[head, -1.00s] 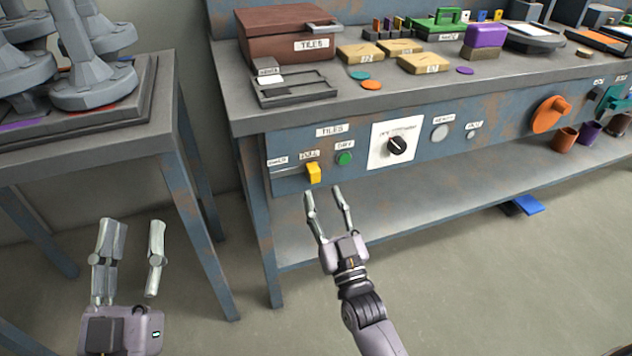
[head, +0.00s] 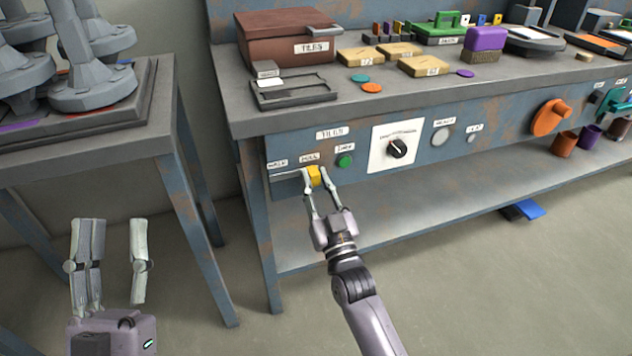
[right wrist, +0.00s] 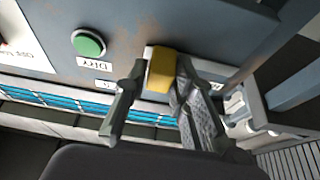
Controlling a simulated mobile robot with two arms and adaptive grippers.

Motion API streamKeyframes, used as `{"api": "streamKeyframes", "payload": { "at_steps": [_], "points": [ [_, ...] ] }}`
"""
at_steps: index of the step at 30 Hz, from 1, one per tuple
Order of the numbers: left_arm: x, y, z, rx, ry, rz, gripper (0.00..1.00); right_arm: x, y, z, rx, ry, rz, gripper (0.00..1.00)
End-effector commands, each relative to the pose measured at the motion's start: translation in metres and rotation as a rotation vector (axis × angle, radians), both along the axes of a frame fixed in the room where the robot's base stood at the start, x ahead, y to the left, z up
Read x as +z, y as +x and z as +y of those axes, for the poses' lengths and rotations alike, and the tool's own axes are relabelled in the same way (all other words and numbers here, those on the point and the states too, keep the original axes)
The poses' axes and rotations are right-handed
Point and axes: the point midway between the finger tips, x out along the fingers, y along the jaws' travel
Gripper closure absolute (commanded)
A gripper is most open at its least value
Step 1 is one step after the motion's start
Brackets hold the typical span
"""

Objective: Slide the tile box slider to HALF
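The yellow slider knob (head: 315,177) sits on the blue-grey bench front, at the right end of a pale slot (head: 286,174), below a small label that seems to read FULL. My right gripper (head: 317,187) reaches up from below with one finger on each side of the knob. In the right wrist view the knob (right wrist: 161,72) stands between the fingers; a small gap shows on its left side, and the right finger is close to or touching it. My left gripper (head: 110,228) is open and empty, low at the left, far from the slider.
Right of the slider are a green button (head: 345,161) and a black dial (head: 397,149) on a white plate. The brown tile box (head: 285,38) stands on the bench top. A lower shelf (head: 400,205) runs under the panel. A side table (head: 150,135) stands at the left.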

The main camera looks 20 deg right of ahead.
Motion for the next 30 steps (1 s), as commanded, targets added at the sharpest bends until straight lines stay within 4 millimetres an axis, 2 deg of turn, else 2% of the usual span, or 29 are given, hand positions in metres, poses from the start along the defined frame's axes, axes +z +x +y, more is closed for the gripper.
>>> {"api": "streamKeyframes", "payload": {
  "at_steps": [2,9,26,30],
  "points": [
    [0.000,0.000,0.000,0.000,0.000,0.000,0.60,0.000,0.000,0.000,0.000,0.000,0.000,0.84],
    [0.000,0.000,0.000,0.000,0.000,0.000,0.60,0.000,0.000,0.000,0.000,0.000,0.000,1.00],
    [0.000,0.001,0.000,0.000,0.001,0.003,0.60,0.000,0.000,0.001,0.000,0.000,0.000,1.00],
    [-0.013,0.012,-0.002,0.004,0.027,0.099,0.60,0.002,0.000,0.006,0.001,0.002,0.000,1.00]
  ]
}}
